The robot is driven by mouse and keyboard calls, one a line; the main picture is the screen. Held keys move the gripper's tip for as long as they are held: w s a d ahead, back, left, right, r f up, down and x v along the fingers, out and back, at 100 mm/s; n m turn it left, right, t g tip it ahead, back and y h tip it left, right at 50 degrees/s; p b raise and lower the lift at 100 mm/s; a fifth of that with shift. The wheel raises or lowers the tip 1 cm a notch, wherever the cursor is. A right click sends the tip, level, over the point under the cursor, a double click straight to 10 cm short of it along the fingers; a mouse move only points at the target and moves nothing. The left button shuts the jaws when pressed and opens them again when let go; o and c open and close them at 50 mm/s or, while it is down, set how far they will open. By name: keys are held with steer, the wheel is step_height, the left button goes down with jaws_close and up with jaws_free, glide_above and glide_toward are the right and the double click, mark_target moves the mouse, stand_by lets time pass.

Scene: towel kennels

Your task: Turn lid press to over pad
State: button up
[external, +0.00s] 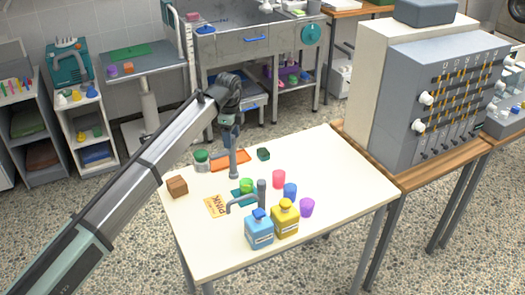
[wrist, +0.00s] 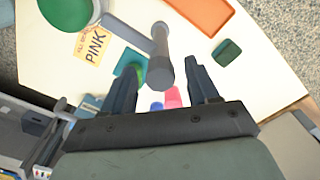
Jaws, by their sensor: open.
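Contact cannot be told. The post's base is partly hidden in the wrist view.
Pink (external: 278,179), blue (external: 290,190) and purple (external: 307,207) cups stand close. An orange tray (external: 236,161) lies behind. The table's right side is clear.

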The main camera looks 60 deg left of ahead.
jaws_close()
stand_by(0.4)
